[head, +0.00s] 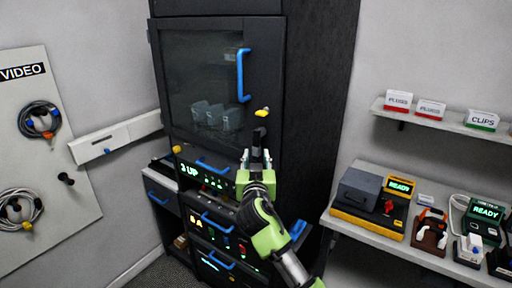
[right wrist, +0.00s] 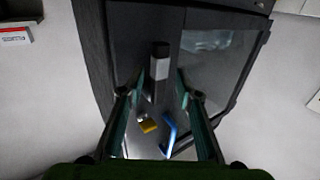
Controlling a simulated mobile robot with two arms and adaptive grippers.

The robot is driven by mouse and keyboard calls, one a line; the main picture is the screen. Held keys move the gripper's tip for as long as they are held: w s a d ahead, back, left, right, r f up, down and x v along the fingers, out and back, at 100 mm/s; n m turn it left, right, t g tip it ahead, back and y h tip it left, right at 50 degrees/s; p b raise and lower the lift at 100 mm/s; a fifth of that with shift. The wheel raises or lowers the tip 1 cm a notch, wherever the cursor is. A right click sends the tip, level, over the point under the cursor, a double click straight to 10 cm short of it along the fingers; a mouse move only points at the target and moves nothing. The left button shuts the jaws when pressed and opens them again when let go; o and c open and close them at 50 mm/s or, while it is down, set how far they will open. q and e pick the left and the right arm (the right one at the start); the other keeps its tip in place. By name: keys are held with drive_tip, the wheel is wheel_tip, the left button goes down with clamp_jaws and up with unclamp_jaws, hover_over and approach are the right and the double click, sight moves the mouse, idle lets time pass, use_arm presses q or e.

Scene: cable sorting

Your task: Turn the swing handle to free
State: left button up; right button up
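The swing handle (head: 260,134) is a small dark piece on the front of the black cabinet (head: 267,70), below a yellow key-like part (head: 262,112). In the right wrist view the handle (right wrist: 160,66) is black with a light grey face. My right gripper (head: 257,158) is open just below the handle in the head view. In the right wrist view its two fingers (right wrist: 157,88) stand apart, with the handle showing between and beyond the tips; I cannot tell whether they touch it. My left gripper is not in view.
A blue door handle (head: 242,75) is beside the swing handle on the glass-fronted door. Lit panels and drawers with blue pulls (head: 218,222) lie below. A bench (head: 375,228) with devices and a shelf (head: 445,120) with labelled boxes stand at right. A cable board (head: 55,160) is at left.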

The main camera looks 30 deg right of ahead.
sight(257, 152)
drive_tip(key=shift+p+x, duration=0.35)
drive_tip(key=shift+x, duration=1.25)
clamp_jaws()
drive_tip(key=shift+f, duration=0.1)
